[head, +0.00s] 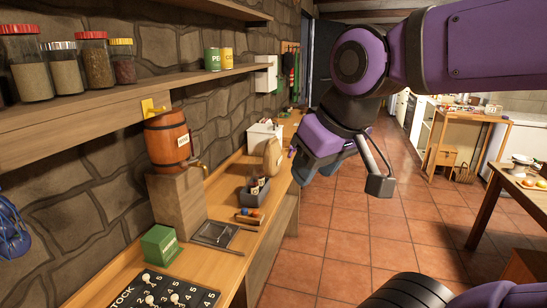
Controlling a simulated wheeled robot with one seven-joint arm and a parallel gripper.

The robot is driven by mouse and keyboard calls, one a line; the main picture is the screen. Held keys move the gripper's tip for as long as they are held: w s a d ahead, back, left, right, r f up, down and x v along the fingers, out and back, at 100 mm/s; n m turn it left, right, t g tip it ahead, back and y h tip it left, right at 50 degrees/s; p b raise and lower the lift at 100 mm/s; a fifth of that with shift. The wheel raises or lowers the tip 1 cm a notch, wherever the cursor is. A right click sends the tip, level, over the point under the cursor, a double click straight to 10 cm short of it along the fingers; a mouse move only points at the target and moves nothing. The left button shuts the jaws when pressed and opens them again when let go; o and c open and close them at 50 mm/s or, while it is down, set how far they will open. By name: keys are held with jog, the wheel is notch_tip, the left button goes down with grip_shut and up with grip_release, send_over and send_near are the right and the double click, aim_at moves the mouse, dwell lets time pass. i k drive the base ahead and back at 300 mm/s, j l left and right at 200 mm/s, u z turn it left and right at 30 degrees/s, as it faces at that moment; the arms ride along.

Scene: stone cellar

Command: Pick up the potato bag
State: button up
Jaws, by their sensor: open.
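I cannot clearly pick out a potato bag. A rounded tan object (272,158) stands on the wooden counter (228,200), left of my gripper. It may be a sack or a board; it is too small to tell. My gripper (303,170) hangs in the air beside the counter's right edge, pointing down and to the left. It is open, and nothing shows between its fingers. My arm hides part of the room behind it.
A small barrel (168,141) stands on a wooden block. A dark bin (255,191), a green box (160,245), a tray (215,233) and a stock board (150,293) share the counter. A table (512,183) stands right. The tiled floor (350,240) between is clear.

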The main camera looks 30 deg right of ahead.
aim_at(272, 156)
jog(key=i+l, duration=0.3)
jog(key=l, duration=0.2)
jog(key=i+l, duration=0.25)
jog(key=l, duration=0.25)
jog(key=i+l, duration=0.3)
jog(key=l, duration=0.2)
jog(key=i+l+u, duration=0.1)
jog(key=i+l, duration=0.2)
jog(key=l, duration=0.2)
jog(key=i+l, duration=0.25)
jog(key=l, duration=0.25)
jog(key=i+l, duration=0.25)
jog(key=l, duration=0.3)
jog(key=i+l, duration=0.25)
jog(key=l, duration=0.25)
jog(key=i+l, duration=0.3)
jog(key=l, duration=0.2)
jog(key=u, duration=0.05)
